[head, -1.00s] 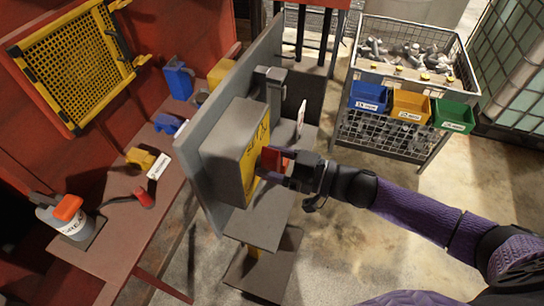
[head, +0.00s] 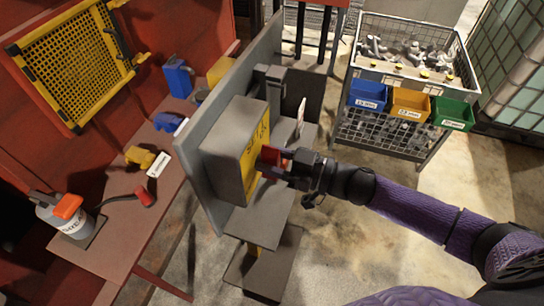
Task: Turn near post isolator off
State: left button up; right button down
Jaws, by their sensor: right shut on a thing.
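The near post isolator (head: 232,150) is a grey box with a yellow labelled front, mounted on a grey upright panel (head: 197,120). Its red handle (head: 270,157) stands out from the yellow face. My right gripper (head: 276,164) comes in from the right and is shut on the red handle. The fingers hide part of the handle, and its exact angle is hard to tell. My left gripper is not in view.
A red-brown bench (head: 120,225) at left holds a grey bottle with an orange top (head: 66,212) and several small parts. A wire cage (head: 395,135) with blue, orange and green bins stands at back right. Floor between is clear.

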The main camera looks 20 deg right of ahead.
jog(key=shift+n, duration=0.3)
jog(key=n, duration=0.3)
jog(key=shift+s+a+f+n, duration=0.15)
jog(key=shift+s+n, duration=0.1)
jog(key=shift+n, duration=0.15)
jog(key=shift+s+a+f+n+b, duration=0.1)
jog(key=shift+f+n+b, duration=0.2)
jog(key=shift+n, duration=1.75)
jog(key=shift+s+a+f+n+b, duration=0.15)
jog(key=shift+n+b, duration=0.2)
jog(key=shift+n, duration=1.65)
jog(key=shift+s+f+n+b, duration=0.1)
jog(key=shift+f+n+b, duration=0.2)
jog(key=shift+n, duration=1.75)
jog(key=shift+r+n, duration=0.1)
jog(key=shift+n, duration=0.5)
jog(key=shift+c, duration=2.2)
grip_release()
jog(key=shift+w, duration=0.1)
